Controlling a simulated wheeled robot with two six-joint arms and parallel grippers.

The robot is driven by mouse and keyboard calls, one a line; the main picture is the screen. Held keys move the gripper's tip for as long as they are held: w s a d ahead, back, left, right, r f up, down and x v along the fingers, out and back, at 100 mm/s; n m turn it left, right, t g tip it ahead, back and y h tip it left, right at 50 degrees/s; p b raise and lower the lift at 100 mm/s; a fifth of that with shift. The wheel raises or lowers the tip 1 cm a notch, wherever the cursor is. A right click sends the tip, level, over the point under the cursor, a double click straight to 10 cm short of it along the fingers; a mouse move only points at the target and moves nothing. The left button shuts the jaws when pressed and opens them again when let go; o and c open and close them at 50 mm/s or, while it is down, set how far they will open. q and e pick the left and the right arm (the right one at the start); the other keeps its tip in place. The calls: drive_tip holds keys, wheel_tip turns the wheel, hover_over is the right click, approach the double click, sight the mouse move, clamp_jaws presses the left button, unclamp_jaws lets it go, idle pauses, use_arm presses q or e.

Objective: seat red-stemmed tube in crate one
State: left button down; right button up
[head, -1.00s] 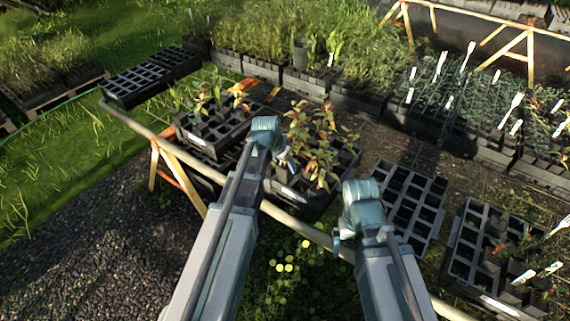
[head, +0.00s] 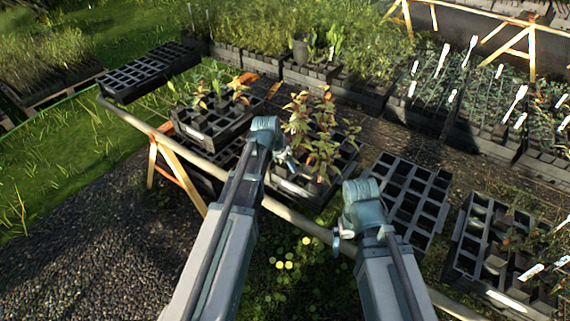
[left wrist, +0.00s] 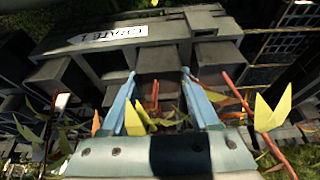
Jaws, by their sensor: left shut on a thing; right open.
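My left gripper (head: 284,158) is over the middle crate (head: 290,189), which holds leafy, red-stemmed plants. In the left wrist view, its two blue fingers (left wrist: 160,105) are shut on a tube with a red stem (left wrist: 155,92). The tube's body is mostly hidden between the fingers and leaves, so I cannot tell how deep it sits. A crate with a white label (left wrist: 108,35), seemingly reading "CRATE 1" upside down, lies just beyond the fingertips, with dark square cells. My right gripper (head: 338,240) is open and empty, to the right and nearer.
A crate with several plants (head: 205,138) stands to the left. An empty-looking celled crate (head: 405,200) and a partly filled one (head: 470,250) stand to the right. A pale rail (head: 300,222) runs along the near edge. Dense trays line the back.

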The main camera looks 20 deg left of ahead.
use_arm(q)
drive_tip(key=shift+f, duration=0.2)
idle(0.3)
drive_tip(key=shift+c, duration=0.2)
unclamp_jaws()
drive_tip(key=shift+r, duration=0.1)
drive_tip(key=p+v, duration=1.2)
drive_tip(key=v, duration=0.1)
drive_tip(key=shift+r, duration=0.4)
drive_tip(key=shift+d+f, duration=0.1)
drive_tip(key=shift+f, duration=0.05)
drive_tip(key=b+x, duration=0.8)
drive_tip(key=shift+f, duration=0.4)
